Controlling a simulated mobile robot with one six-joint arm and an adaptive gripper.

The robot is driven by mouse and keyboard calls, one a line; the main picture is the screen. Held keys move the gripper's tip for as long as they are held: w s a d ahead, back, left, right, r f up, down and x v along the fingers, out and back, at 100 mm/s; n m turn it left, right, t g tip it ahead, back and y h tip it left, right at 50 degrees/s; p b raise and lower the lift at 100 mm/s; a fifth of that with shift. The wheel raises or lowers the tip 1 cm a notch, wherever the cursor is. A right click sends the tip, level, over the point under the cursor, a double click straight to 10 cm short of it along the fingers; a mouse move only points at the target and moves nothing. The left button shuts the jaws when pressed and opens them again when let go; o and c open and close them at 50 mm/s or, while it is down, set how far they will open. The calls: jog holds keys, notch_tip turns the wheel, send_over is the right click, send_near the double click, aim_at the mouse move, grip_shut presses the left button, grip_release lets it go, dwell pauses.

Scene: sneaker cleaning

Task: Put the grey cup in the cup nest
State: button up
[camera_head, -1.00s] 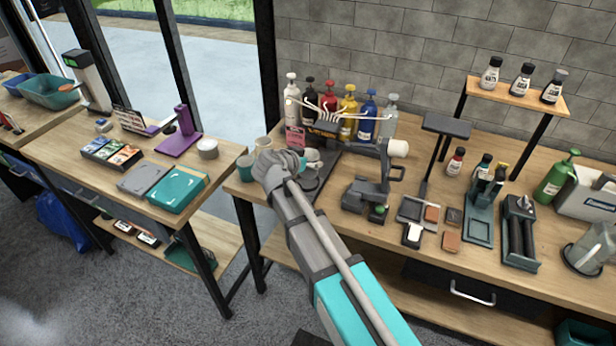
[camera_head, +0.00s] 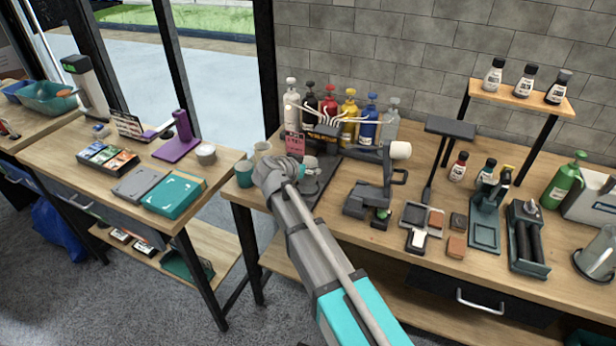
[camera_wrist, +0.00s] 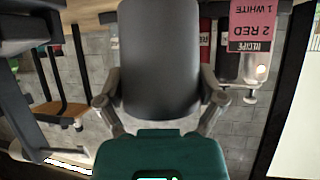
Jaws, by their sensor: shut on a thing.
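The grey cup (camera_wrist: 160,60) fills the middle of the wrist view, between the two fingers of my gripper (camera_wrist: 160,100). My gripper is shut on it. In the camera_head view my gripper (camera_head: 290,170) is at the left end of the right-hand bench, beside the dark base of the pump-bottle rack. A pale grey cup shape (camera_head: 310,163) shows just right of my wrist; I cannot tell whether it is the held cup. I cannot make out the cup nest; my arm hides part of this area.
A grey device (camera_head: 372,195) stands to the right.

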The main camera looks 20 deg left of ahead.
aim_at(307, 176)
jog(key=shift+w+a+f+b, duration=0.15)
jog(key=shift+w+f+b, duration=0.2)
jog(key=shift+f+b, duration=1.4)
jog(key=shift+f, duration=0.15)
jog(key=shift+f, duration=0.1)
jog(key=o, duration=0.6)
jog(key=shift+o, duration=0.2)
jog(key=shift+r, duration=0.2)
jog(key=p+v, duration=0.5)
jog(key=v, duration=0.7)
jog(key=shift+p, duration=0.4)
